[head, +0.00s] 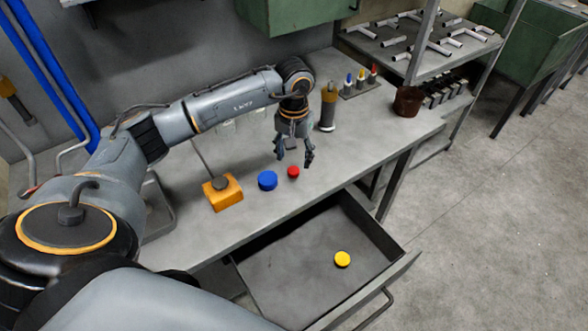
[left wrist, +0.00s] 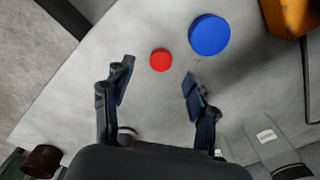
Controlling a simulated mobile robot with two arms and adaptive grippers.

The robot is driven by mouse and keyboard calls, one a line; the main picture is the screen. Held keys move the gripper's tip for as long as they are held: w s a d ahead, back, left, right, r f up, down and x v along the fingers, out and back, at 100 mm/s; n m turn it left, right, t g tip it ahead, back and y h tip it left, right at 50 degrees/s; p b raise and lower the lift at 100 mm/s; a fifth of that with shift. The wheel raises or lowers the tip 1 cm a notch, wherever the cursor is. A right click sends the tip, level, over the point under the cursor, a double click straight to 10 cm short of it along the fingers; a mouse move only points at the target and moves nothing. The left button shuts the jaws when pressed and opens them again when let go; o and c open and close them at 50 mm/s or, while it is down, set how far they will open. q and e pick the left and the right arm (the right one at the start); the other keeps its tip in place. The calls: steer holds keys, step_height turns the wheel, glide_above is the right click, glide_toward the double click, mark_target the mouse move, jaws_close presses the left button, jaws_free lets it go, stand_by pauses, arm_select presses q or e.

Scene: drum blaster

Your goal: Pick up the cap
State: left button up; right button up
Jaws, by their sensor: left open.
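A small red cap (head: 293,172) and a larger blue cap (head: 267,180) lie side by side on the grey workbench (head: 330,160). A yellow cap (head: 342,259) lies in the open drawer below. My left gripper (head: 294,160) is open and empty, close above the bench by the red cap. In the left wrist view the red cap (left wrist: 161,60) sits just beyond the gap between the fingertips (left wrist: 158,80), with the blue cap (left wrist: 209,35) further right. I cannot see my right gripper.
An orange block-like device (head: 223,193) stands left of the blue cap. A dark cylinder with an orange band (head: 328,108), several coloured-tip bottles (head: 361,80) and a brown pot (head: 408,101) stand toward the back right. The open drawer (head: 290,262) juts out below the bench's front edge.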

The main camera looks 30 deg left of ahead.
mark_target(293, 170)
arm_select(q)
steer(key=f, duration=0.2)
steer(key=f+p, duration=0.1)
steer(key=f, duration=0.1)
steer(key=shift+w+a+f, duration=0.15)
steer(key=shift+a, duration=0.05)
steer(key=shift+f, duration=0.35)
steer(key=c, duration=0.8)
arm_select(e)
steer(key=shift+w+a+r, duration=0.2)
steer(key=shift+w+r, duration=0.3)
steer(key=shift+r, duration=0.35)
